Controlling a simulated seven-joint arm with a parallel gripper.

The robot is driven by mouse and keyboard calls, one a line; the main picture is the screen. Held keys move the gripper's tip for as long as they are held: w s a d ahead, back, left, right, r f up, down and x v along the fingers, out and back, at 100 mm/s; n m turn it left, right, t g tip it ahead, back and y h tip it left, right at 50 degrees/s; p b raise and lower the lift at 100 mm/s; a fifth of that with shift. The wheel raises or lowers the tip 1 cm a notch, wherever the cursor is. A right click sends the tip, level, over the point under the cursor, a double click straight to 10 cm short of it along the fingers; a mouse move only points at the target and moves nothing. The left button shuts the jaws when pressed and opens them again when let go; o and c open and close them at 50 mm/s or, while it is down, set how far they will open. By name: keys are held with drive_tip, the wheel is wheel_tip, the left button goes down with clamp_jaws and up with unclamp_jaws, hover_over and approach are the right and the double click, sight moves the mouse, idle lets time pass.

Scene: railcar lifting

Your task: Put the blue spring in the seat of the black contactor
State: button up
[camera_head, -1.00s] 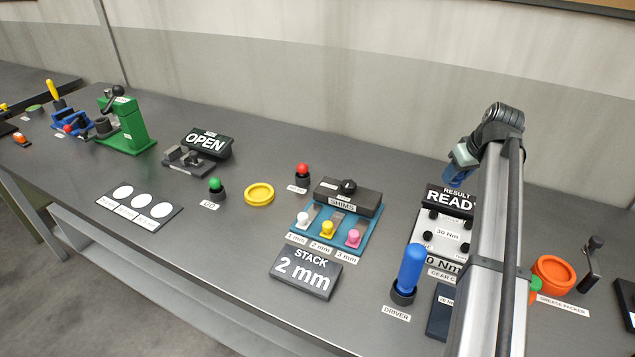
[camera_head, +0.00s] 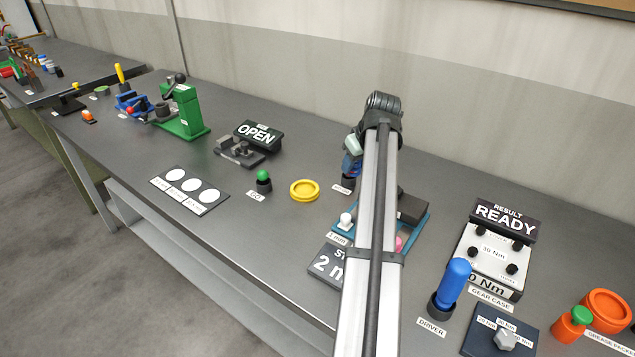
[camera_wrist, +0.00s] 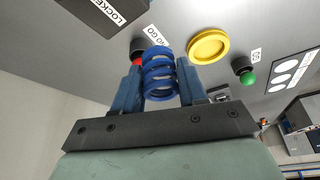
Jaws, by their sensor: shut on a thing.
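The blue spring (camera_wrist: 160,73) stands out clearly in the wrist view, its coils between the two blue fingers. My gripper (camera_wrist: 158,68) is shut on it and holds it up above the bench. In the head view my gripper (camera_head: 352,160) is at the back of the bench, behind the shim tray, and the arm hides most of it. I cannot pick out the black contactor for certain. A small black piece with a yellow top (camera_head: 69,103) lies at the far left, too small to identify.
The long grey bench carries a green press (camera_head: 183,112), an OPEN sign (camera_head: 258,135), a yellow ring (camera_head: 304,190), a green button (camera_head: 263,177) and a white gear case (camera_head: 490,256). My arm covers part of the shim tray (camera_head: 420,222). Another table (camera_head: 70,62) stands far left.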

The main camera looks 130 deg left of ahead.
sight(342, 198)
drive_tip(key=shift+s+d+f, duration=0.15)
drive_tip(key=shift+s+d, duration=0.3)
drive_tip(key=shift+s, duration=0.35)
drive_tip(key=shift+f, duration=4.9)
drive_tip(key=shift+f, duration=0.1)
drive_tip(key=o, duration=1.1)
